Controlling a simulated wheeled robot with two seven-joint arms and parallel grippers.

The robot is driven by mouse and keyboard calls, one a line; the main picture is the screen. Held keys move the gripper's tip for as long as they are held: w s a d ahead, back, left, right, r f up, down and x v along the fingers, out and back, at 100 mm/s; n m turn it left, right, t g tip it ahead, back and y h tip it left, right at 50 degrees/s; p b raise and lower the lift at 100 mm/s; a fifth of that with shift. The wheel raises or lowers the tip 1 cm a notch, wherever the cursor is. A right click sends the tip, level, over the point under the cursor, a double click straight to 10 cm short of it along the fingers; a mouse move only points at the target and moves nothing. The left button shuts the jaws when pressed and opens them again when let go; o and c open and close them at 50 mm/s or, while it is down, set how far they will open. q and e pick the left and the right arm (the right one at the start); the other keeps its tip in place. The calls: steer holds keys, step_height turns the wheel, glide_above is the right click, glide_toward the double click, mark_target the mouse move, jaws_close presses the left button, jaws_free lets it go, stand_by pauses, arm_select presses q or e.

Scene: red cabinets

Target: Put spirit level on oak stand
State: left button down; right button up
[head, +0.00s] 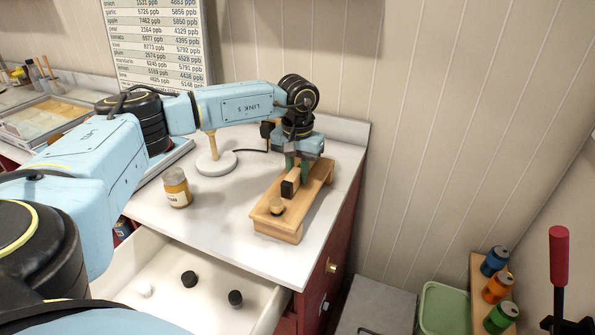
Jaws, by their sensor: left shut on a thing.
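The oak stand (299,207) is a low light-wood bench near the right end of the white counter. The fingers partly hide the bar. My right gripper is not in view.
A jar (176,188) and a white round-based holder (216,163) stand left on the counter (220,230). An open drawer (165,300) below holds several small knobs. Cans (496,288) stand at the lower right.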

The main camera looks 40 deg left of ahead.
mark_target(298, 168)
arm_select(q)
steer(key=c, duration=1.3)
jaws_free()
steer(key=shift+f, duration=0.1)
steer(key=shift+o, duration=0.2)
step_height(298, 168, up, 12)
